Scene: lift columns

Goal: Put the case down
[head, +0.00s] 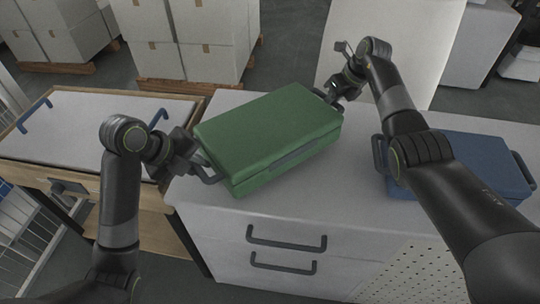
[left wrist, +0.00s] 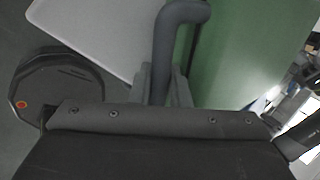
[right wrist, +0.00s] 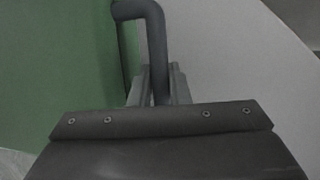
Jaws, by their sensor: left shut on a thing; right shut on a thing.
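The green case (head: 268,135) is at the white cabinet top (head: 370,200), lying flat and turned at an angle; I cannot tell whether it touches the surface. My left gripper (head: 200,165) is shut on the handle at the case's left end; that grey handle shows in the left wrist view (left wrist: 172,40). My right gripper (head: 333,93) is shut on the handle at the far right end, and that handle shows in the right wrist view (right wrist: 154,40). The green side of the case also shows in both wrist views.
A blue case (head: 460,165) with dark handles lies on the cabinet at right, partly behind my right arm. A wooden-framed cart with a pale top and blue handles (head: 85,130) stands at left. Stacked white boxes (head: 205,40) stand behind. The cabinet front has dark drawer handles (head: 287,243).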

